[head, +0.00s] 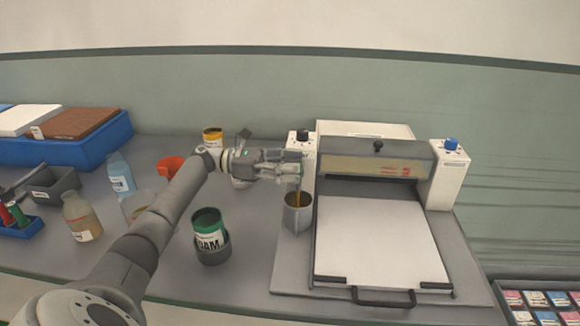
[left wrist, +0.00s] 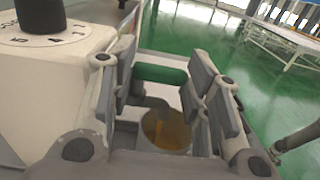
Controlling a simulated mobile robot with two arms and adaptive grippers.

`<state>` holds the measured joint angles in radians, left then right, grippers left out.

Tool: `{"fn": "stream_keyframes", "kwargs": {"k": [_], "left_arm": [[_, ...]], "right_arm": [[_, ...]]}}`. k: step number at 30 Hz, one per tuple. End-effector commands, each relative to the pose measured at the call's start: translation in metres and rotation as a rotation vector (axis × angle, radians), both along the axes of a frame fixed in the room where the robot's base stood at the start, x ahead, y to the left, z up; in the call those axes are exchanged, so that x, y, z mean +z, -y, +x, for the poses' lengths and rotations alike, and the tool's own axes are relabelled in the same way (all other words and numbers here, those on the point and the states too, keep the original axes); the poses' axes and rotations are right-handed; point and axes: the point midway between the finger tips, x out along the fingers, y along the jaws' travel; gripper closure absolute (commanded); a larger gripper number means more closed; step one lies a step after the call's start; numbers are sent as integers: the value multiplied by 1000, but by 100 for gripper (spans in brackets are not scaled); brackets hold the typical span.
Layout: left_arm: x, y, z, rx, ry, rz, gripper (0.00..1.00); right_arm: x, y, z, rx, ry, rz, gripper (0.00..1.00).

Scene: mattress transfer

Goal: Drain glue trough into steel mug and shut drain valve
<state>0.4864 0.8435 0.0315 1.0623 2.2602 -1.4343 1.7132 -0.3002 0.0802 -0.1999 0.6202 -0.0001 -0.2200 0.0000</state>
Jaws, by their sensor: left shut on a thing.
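My left gripper (head: 296,168) is at the left side of the white machine, above the steel mug (head: 291,219). In the left wrist view its fingers (left wrist: 170,85) are around a green valve handle (left wrist: 160,74), shut on it. A grey spout (left wrist: 150,104) shows below the handle. The mug stands upright on the machine's grey base, with amber glue (left wrist: 168,132) visible inside it. In the head view an amber stream (head: 297,196) runs down into the mug. The glue trough (head: 368,168) shows an amber band behind its front. My right gripper is not in view.
Bottles (head: 80,217), an orange item (head: 170,166) and a blue tray (head: 100,150) are farther left. A white sheet (head: 375,238) lies on the machine bed. A black knob (head: 303,136) is close above the gripper.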

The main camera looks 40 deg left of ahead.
Motion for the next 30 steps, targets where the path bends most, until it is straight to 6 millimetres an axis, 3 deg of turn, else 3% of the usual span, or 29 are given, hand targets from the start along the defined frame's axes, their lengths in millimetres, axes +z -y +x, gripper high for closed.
{"fn": "stream_keyframes", "kwargs": {"k": [2,3,7,23,30], "left_arm": [[2,0,0,1,3,-3,80],[2,0,0,1,3,-3,51],[1,0,0,1,2,-2,34],[2,-3,1,9,3,-2,34],[2,-26,-13,10,1,0,34]], "right_arm": [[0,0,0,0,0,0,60],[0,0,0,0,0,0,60],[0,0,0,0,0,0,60],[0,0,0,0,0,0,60],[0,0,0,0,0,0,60]]}}
